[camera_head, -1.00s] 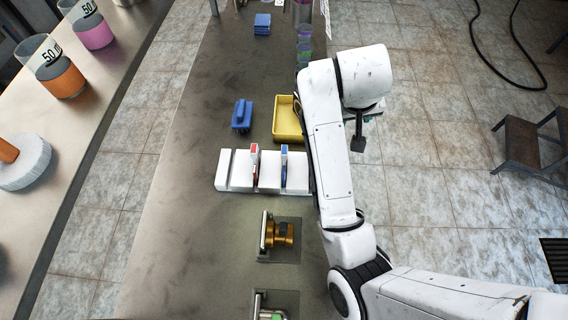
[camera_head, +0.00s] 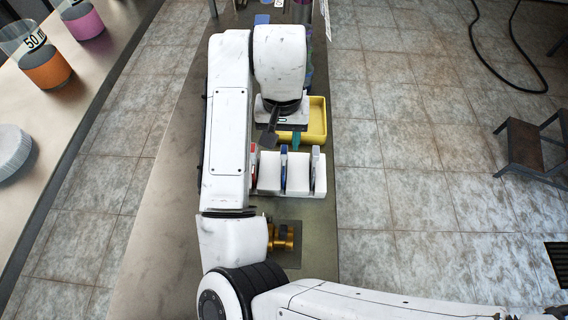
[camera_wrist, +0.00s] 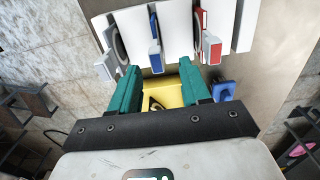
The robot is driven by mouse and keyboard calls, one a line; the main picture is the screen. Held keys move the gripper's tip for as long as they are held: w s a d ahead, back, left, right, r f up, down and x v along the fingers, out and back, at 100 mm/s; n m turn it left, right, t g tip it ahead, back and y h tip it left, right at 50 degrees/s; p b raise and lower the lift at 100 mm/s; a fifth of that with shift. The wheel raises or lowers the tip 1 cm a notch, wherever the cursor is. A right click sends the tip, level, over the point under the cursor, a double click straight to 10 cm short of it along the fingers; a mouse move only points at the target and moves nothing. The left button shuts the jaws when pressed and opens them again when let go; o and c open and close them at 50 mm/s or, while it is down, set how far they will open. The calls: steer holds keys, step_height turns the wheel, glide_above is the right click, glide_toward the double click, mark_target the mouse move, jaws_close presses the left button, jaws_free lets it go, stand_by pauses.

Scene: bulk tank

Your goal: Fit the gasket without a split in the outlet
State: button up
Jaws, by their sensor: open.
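A white slotted rack (camera_head: 268,184) holds upright flat ring pieces: one with a red tab (camera_head: 254,160), one with a blue tab (camera_head: 284,160) and one with a grey-white tab (camera_head: 315,158). In the wrist view the same red (camera_wrist: 211,45), blue (camera_wrist: 155,55) and grey (camera_wrist: 106,66) tabs face my gripper (camera_wrist: 160,82). Its green fingers are open and empty, just short of the rack, above the yellow tray. Whether any ring is split cannot be told. A brass fitting (camera_head: 283,236), possibly the outlet, stands nearer, partly hidden by my arm.
The yellow tray (camera_head: 317,122) lies behind the rack; a dark curved mark (camera_wrist: 157,104) shows in it. A blue block-like object (camera_wrist: 224,91) lies beside it. The bench's right edge is close to the rack. A side bench with beakers (camera_head: 45,68) stands left.

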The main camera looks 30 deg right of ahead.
mark_target(283, 148)
step_height(283, 148, down, 3)
steer(key=shift+f+b, duration=0.15)
steer(key=shift+b, duration=0.25)
steer(key=shift+s+d+f, duration=0.1)
steer(key=shift+f, duration=1.25)
steer(key=shift+s+f, duration=0.1)
steer(key=shift+f, duration=1.2)
jaws_close()
